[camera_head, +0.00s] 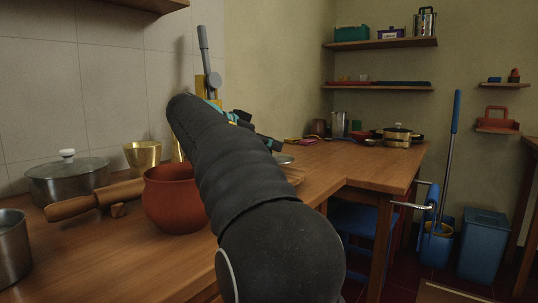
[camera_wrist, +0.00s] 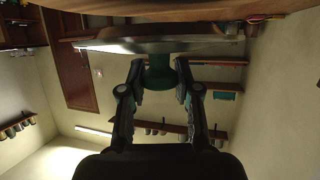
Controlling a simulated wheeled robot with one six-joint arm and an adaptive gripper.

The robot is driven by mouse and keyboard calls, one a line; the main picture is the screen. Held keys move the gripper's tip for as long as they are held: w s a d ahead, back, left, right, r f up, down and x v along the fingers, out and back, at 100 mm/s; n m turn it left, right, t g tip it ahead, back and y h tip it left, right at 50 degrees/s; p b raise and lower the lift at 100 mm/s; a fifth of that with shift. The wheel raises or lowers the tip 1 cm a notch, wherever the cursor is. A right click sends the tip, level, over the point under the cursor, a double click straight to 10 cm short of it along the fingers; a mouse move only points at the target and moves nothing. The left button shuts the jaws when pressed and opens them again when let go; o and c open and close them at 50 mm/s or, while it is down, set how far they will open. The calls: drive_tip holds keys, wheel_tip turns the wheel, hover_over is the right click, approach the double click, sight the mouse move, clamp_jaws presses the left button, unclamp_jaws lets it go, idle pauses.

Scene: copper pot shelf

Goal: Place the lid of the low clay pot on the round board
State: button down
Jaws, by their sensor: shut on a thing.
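My gripper (camera_wrist: 160,78) is shut on the green knob of a lid (camera_wrist: 165,46) in the wrist view, which looks upside down. The lid is a broad greyish disc, seen nearly edge-on. In the head view my gripper (camera_head: 268,143) shows partly past my arm, with the lid's pale edge (camera_head: 284,159) below it. A reddish-brown clay pot (camera_head: 172,200) stands open on the counter, left of my arm. A curved wooden edge, likely the round board (camera_head: 296,177), shows just beneath the lid; my arm hides most of it. I cannot tell whether lid and board touch.
Several pots and tools occupy the counter's far end (camera_head: 397,136). The counter (camera_head: 345,172) right of my arm is mostly clear.

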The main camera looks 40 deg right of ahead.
drive_tip(key=shift+f, duration=1.1)
drive_tip(key=shift+f+b, duration=0.2)
drive_tip(key=shift+b, duration=0.15)
drive_tip(key=c, duration=0.8)
unclamp_jaws()
drive_tip(key=shift+a+r+p, duration=0.15)
drive_tip(key=shift+r+p, duration=0.15)
drive_tip(key=shift+p+v, duration=0.3)
drive_tip(key=shift+v, duration=3.25)
